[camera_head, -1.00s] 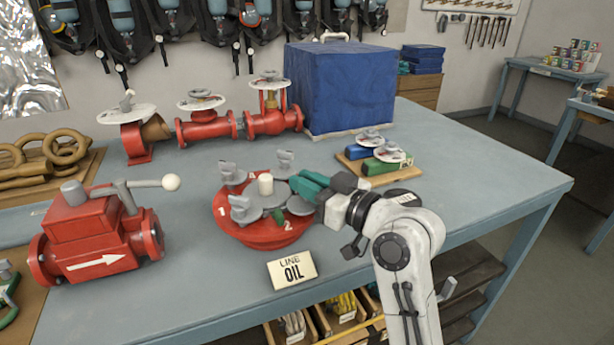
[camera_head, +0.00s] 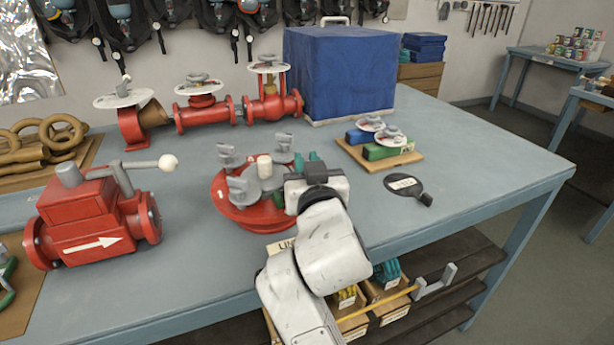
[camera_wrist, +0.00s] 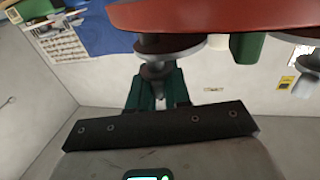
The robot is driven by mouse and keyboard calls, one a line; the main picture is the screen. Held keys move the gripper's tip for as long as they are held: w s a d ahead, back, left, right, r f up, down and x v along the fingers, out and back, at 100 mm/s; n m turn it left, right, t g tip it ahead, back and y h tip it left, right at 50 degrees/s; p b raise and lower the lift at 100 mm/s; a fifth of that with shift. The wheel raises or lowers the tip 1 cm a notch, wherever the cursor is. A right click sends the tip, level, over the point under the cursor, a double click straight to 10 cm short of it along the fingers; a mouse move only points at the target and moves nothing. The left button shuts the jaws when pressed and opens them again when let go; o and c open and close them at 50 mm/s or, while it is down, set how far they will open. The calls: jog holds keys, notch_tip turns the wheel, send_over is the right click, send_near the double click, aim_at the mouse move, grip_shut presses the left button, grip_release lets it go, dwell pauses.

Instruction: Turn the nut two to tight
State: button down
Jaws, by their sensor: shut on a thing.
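The red round flange (camera_head: 232,207) stands on the bench with a grey cover, a cream central knob (camera_head: 264,166) and grey wing nuts around it. The left wing nut (camera_head: 226,154), front-left wing nut (camera_head: 238,190) and back wing nut (camera_head: 284,142) show clear. My gripper (camera_head: 310,163) is at the flange's right side, its teal fingers mostly hidden behind my wrist. In the wrist view, my gripper (camera_wrist: 157,92) is shut on nut two (camera_wrist: 153,70), beneath the red disc's edge in that picture. The number 2 mark is hidden by my wrist.
A red valve block (camera_head: 85,220) with a lever stands at left. A "LINE" sign (camera_head: 284,247) is partly covered by my arm. A blue box (camera_head: 340,75) stands behind.

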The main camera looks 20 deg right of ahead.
jog(key=m+h+b, duration=0.1)
jog(key=h+b, duration=0.1)
jog(key=m+g+h+b, duration=0.1)
jog(key=b, duration=0.1)
jog(key=shift+a+f+m+h, duration=0.15)
jog(key=shift+f+m+h, duration=0.15)
jog(key=shift+f+h, duration=0.1)
jog(key=m+g+h+b, duration=0.2)
jog(key=b, duration=0.1)
jog(key=m+g+h+b, duration=0.1)
jog(key=h, duration=0.1)
jog(key=shift+r, duration=0.3)
jog(key=shift+m+g+h+b, duration=0.3)
jog(key=shift+h+b, duration=0.1)
jog(key=c, duration=1.2)
grip_release()
jog(key=shift+o, duration=0.2)
jog(key=v, duration=1)
jog(key=shift+s+a+r, duration=0.1)
jog(key=shift+s+a, duration=0.05)
jog(key=shift+s, duration=0.15)
